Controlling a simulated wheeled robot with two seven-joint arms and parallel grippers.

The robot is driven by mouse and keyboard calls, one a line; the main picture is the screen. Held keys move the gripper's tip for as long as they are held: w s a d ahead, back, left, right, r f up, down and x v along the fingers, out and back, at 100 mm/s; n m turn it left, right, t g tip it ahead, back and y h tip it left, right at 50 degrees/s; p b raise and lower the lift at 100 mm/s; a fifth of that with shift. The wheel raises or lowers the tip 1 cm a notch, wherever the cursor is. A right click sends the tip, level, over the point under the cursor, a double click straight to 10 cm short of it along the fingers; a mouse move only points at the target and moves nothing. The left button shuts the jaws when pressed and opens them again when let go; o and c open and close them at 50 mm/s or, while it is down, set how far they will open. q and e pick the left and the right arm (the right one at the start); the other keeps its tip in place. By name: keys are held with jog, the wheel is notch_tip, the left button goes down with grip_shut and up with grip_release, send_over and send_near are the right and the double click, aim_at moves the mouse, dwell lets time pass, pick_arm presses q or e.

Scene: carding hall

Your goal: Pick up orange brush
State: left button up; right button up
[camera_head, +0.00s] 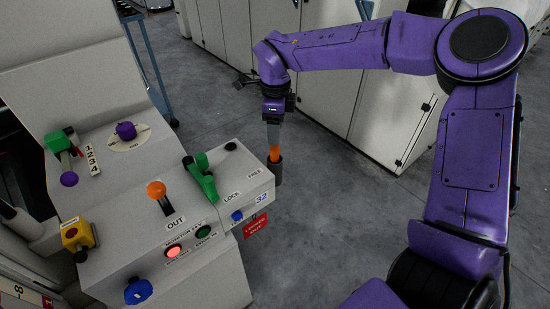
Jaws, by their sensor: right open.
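The orange brush (274,154) shows as a short orange piece standing upright in a dark cylindrical holder (277,173) at the right side of the grey control console. Its lower part is hidden inside the holder. My right gripper (273,142) points straight down over the brush, with its grey fingers at the top of the orange piece. The jaws are open; the gap between them is not clear from this side, and I cannot tell whether they touch the brush. My left gripper is not in view.
The console carries an orange-knobbed lever (157,191), a green lever (204,183), a lit red button (173,251) and a blue knob (138,291). Light cabinets (345,100) stand behind my right arm. Grey floor (340,220) is free to the right.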

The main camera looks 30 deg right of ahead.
aim_at(274, 151)
notch_tip(274, 151, down, 6)
jog(key=shift+w+f+p, duration=0.1)
jog(key=shift+p, duration=0.25)
grip_shut()
